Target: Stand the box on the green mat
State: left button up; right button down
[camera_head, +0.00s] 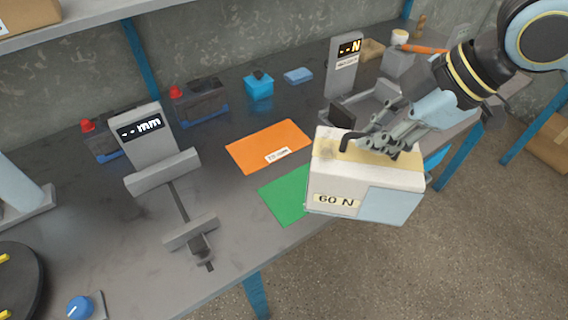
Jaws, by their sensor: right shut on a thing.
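The box (338,188) is white with a yellowish top, a light blue patch and a "60 N" label. My right gripper (388,148) is shut on the box at its top. The box hangs slightly tilted at the table's front edge and covers part of the green mat (284,203). I cannot tell how high the box is above the table. The visible left part of the green mat is bare. My left gripper is not in view.
An orange mat (262,146) with a label lies behind the green mat. A grey gauge reading "mm" (150,140) stands left. A gauge reading "N" (345,65) stands behind the box. A blue container (259,86) and dark batteries (200,101) stand at the back.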

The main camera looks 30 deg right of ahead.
jog(key=shift+w+a+r, duration=0.25)
jog(key=shift+a+r, duration=0.05)
jog(key=shift+r, duration=0.1)
jog(key=shift+w+a, duration=0.15)
jog(key=shift+w+f, duration=0.3)
jog(key=shift+w, duration=0.05)
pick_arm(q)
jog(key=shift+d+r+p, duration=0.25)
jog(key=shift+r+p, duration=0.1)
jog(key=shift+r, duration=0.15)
pick_arm(e)
jog(key=w+a+f, duration=0.1)
jog(key=w+f, duration=0.9)
jog(key=shift+w+f, duration=0.2)
jog(key=shift+w, duration=0.15)
jog(key=shift+a, duration=0.1)
jog(key=c, duration=1.8)
grip_release()
jog(key=shift+s+f, duration=0.1)
jog(key=shift+f, duration=0.05)
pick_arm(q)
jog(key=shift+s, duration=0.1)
pick_arm(e)
jog(key=o, duration=0.4)
